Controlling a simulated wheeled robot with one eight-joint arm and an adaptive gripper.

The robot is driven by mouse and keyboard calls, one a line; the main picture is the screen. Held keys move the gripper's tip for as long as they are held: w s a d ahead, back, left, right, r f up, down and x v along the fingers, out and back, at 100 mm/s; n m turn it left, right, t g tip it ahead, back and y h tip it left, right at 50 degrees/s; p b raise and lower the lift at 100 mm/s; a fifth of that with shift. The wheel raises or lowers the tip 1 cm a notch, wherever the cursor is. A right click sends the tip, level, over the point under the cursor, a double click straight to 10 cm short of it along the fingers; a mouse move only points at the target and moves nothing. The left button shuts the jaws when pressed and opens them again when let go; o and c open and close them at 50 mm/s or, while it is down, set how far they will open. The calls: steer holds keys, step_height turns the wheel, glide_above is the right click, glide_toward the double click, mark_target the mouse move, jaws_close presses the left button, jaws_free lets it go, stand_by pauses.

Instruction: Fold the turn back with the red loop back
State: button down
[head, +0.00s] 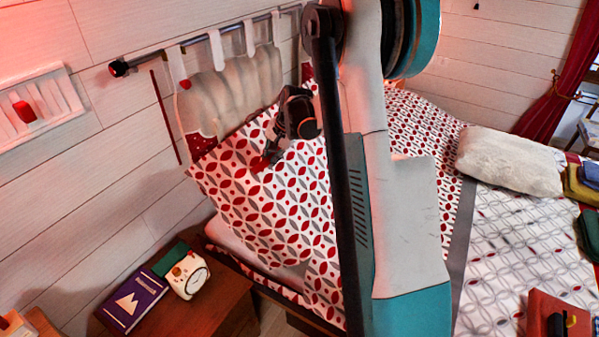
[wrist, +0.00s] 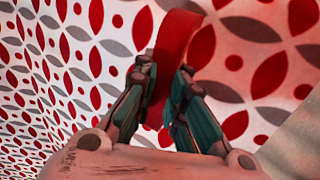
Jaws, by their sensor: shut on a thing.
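The turn back (head: 275,215) is a white cloth with red and grey petal shapes. In the head view it is lifted at the left end of the bed, with a corner hanging over the bedside. My gripper (head: 270,160) is at its upper part. In the wrist view, the red loop (wrist: 172,55) stands between the two fingers of my gripper (wrist: 165,95), which are closed on it. The patterned cloth (wrist: 265,60) fills the view behind. My arm hides the middle of the cloth in the head view.
A rail (head: 200,42) with a hanging cushion (head: 235,85) is on the wall.

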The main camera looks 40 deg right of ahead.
steer(key=c, duration=2.4)
jaws_free()
steer(key=shift+t, duration=0.5)
steer(key=s+r, duration=0.1)
steer(key=s+d+r, duration=0.1)
steer(key=s, duration=0.1)
steer(key=s+d+r+p, duration=0.1)
steer(key=s, duration=0.1)
steer(key=shift+d+r, duration=0.1)
steer(key=shift+r, duration=0.3)
steer(key=c, duration=2.4)
jaws_free()
steer(key=c, duration=2.4)
jaws_free()
steer(key=s+d+r+p, duration=0.1)
steer(key=s+d+r, duration=0.1)
steer(key=s, duration=0.5)
steer(key=shift+d+r, duration=0.15)
steer(key=shift+d, duration=0.35)
steer(key=c, duration=2.4)
jaws_free()
steer(key=shift+s+d+r, duration=0.1)
steer(key=shift+s+d, duration=0.05)
steer(key=shift+s, duration=0.35)
steer(key=c, duration=2.4)
jaws_free()
